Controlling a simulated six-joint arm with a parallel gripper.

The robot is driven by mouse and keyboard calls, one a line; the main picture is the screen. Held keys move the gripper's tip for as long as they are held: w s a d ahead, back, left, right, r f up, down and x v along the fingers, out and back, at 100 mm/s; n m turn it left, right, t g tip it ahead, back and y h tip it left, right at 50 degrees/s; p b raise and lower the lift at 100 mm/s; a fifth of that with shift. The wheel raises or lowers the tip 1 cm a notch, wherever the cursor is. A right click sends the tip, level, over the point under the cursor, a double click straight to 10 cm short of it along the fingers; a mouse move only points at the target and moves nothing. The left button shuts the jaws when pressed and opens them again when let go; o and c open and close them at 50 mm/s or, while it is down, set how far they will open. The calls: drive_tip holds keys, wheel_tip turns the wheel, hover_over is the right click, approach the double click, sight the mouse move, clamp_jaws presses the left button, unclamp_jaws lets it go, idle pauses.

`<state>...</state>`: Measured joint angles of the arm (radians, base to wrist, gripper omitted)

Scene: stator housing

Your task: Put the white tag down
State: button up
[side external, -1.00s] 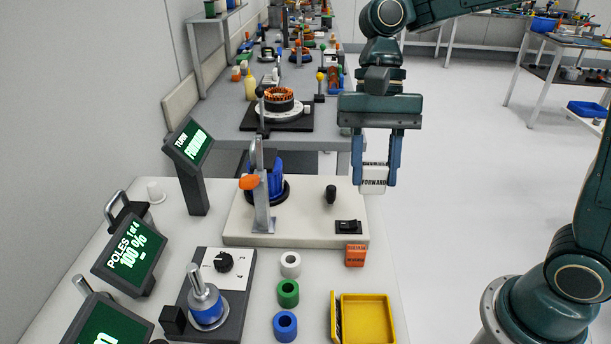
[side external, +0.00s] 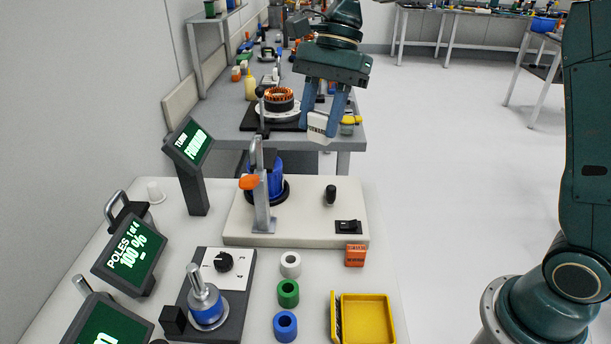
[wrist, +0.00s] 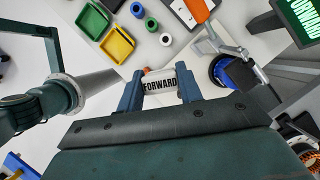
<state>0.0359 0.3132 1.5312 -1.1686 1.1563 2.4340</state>
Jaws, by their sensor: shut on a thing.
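The white tag (side external: 319,127) is held between the fingers of my gripper (side external: 324,124), up in the air and tilted in the side external view. In the wrist view the tag (wrist: 160,84) shows the word FORWARD and sits between the two blue fingertips of my gripper (wrist: 160,88). In the side external view the tag appears beyond the beige fixture base (side external: 297,212), in front of the far bench's near edge.
A yellow tray (side external: 367,320) and white, green and blue rings (side external: 288,294) stand on the near table. A clamp post (side external: 262,195) and a tilted screen reading FORWARD (side external: 190,145) rise nearby. The far bench holds a copper-wound stator (side external: 278,100).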

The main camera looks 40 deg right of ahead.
drive_tip(key=shift+w+d+m+t+h, duration=0.6)
drive_tip(key=shift+w+d+m+t, duration=1.1)
drive_tip(key=shift+w+m, duration=5.8)
drive_tip(key=w+f+n, duration=0.3)
drive_tip(key=f, duration=0.2)
drive_tip(key=shift+w+a+n+t, duration=0.25)
drive_tip(key=shift+a+n+t, duration=0.05)
drive_tip(key=shift+a+t, duration=0.15)
drive_tip(key=shift+f, duration=4)
drive_tip(key=o, duration=1)
drive_tip(key=shift+f, duration=0.1)
drive_tip(key=shift+o, duration=0.2)
